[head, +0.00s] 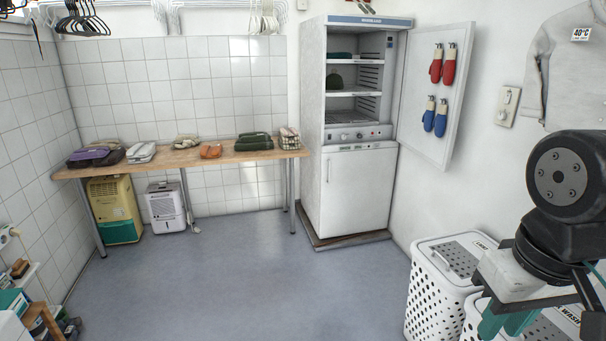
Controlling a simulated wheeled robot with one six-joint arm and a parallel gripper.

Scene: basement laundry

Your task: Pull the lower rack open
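A tall white cabinet (312,120) stands against the back wall, right of centre. Its upper compartment is open, with the door (432,85) swung out to the right. Inside are an upper rack (352,62) and a lower rack (353,94), both apparently pushed in. The cabinet's lower door (358,190) is closed. My gripper (507,322) is at the bottom right, far from the cabinet, pointing down over the baskets. Its teal fingers are partly cut off, so their opening is unclear.
White perforated baskets (428,290) stand at the lower right, under my arm. A wooden table (225,156) with folded clothes runs along the back wall, two dehumidifier-like units beneath. The blue floor (250,270) before the cabinet is clear. Red and blue mitts (442,65) hang on the open door.

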